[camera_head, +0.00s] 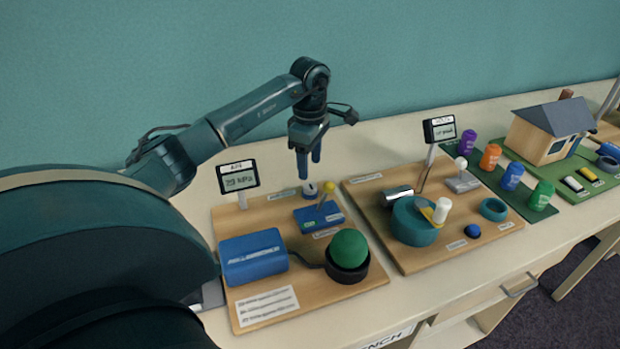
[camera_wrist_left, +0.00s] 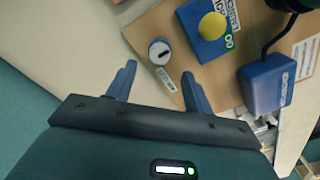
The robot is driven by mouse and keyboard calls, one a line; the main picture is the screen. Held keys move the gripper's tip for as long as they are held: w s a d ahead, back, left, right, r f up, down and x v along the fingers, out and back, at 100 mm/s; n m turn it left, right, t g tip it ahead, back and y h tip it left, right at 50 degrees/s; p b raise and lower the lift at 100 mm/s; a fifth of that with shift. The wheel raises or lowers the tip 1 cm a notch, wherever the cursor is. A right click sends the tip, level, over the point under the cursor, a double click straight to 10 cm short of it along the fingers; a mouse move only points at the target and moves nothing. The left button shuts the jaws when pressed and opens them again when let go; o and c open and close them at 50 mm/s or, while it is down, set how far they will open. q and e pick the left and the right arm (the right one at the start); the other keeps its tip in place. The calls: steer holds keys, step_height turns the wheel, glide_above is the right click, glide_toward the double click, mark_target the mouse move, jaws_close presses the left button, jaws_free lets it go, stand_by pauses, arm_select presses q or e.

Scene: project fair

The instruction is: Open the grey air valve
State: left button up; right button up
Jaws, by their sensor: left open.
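The grey air valve is a small round pale knob with a dark mark on its top (camera_head: 310,189). It stands at the back edge of the left wooden board (camera_head: 262,214). In the left wrist view the knob (camera_wrist_left: 160,52) lies just beyond my fingertips, with a small printed label beside it. My left gripper (camera_head: 309,168) points down above the knob, its two fingers apart and nothing between them. In the left wrist view my left gripper (camera_wrist_left: 158,70) also shows spread and empty. The fingers look clear of the knob. My right gripper is not in view.
A pressure display (camera_head: 238,176), a blue lever box with a yellow ball (camera_head: 318,217), a blue unit (camera_head: 253,257) and a green dome (camera_head: 348,248) share the board. A second board (camera_head: 390,178) stands to the right. Bare bench lies behind the knob.

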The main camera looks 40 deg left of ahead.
mark_target(310, 185)
arm_select(q)
step_height(310, 185, down, 6)
steer(key=shift+c, duration=0.3)
steer(key=c, duration=0.9)
